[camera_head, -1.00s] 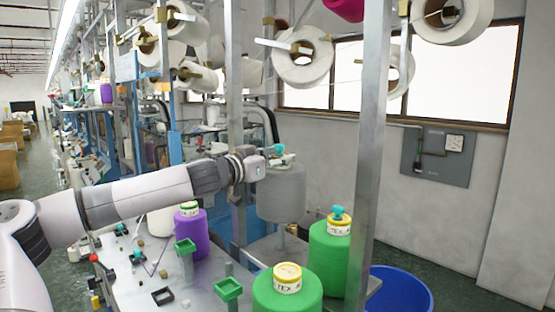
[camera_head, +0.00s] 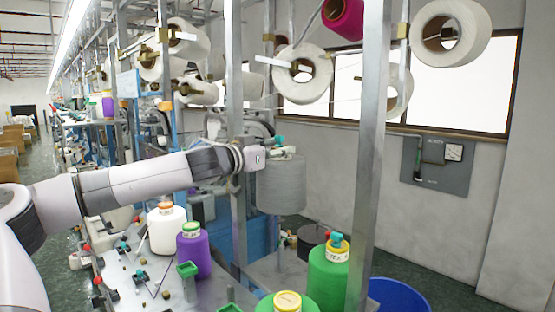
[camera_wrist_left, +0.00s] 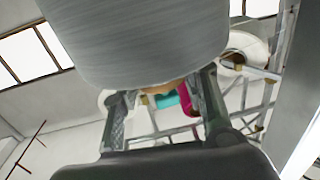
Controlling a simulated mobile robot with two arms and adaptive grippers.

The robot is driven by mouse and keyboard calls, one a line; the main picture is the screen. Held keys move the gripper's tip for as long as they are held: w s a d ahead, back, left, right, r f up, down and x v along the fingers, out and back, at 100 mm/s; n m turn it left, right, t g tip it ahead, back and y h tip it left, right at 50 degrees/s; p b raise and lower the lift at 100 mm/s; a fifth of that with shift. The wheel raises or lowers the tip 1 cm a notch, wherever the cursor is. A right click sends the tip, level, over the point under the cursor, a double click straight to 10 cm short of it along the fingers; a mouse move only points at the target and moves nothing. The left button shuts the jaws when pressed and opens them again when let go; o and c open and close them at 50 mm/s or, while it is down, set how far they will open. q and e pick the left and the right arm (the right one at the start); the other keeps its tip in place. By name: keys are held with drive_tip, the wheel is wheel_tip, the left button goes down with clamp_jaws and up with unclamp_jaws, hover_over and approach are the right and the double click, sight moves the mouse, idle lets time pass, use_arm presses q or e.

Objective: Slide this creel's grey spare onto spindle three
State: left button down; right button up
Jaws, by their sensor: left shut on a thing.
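A teal piece (camera_head: 279,142) shows just above the cone. The creel carries white cones (camera_head: 302,75) and a magenta cone (camera_head: 343,14) on arms higher up. I cannot tell which spindle is number three. My right gripper is not in view.
A metal post (camera_head: 371,150) stands just right of the grey cone, another post (camera_head: 235,120) to its left. White (camera_head: 167,235), purple (camera_head: 195,256) and green (camera_head: 330,275) cones stand on the table below. A blue bin (camera_head: 398,295) is at the lower right.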

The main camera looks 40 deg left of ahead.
use_arm(q)
drive_tip(key=shift+r, duration=2.35)
